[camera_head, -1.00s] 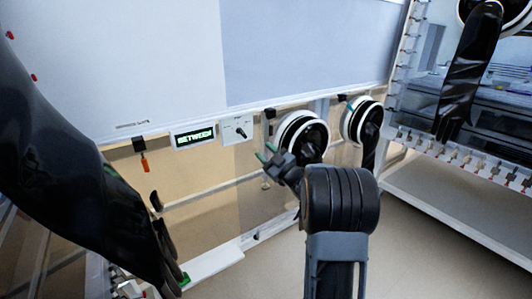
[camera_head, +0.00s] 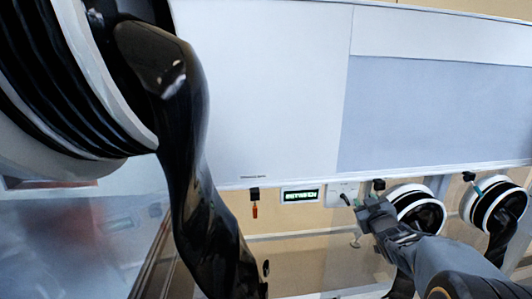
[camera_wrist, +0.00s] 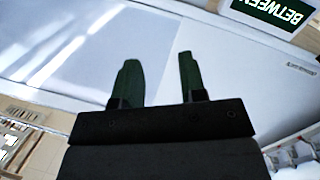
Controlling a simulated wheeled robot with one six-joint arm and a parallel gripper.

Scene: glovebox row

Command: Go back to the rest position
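My gripper (camera_head: 350,201) shows at the lower right of the head view, in front of the lower edge of the glovebox front. In the wrist view my gripper (camera_wrist: 158,60) has its two green-tipped fingers apart with nothing between them. The gripper is open and empty. In the head view its fingertips overlap the small white knob panel (camera_head: 339,187); whether they touch it I cannot tell. My arm comes in from the lower right corner.
An orange tag (camera_head: 255,211) hangs further left. Two glove ports (camera_head: 407,193) (camera_head: 478,205) with black gloves stand at the right. A large black glove (camera_head: 190,110) hangs close at the left.

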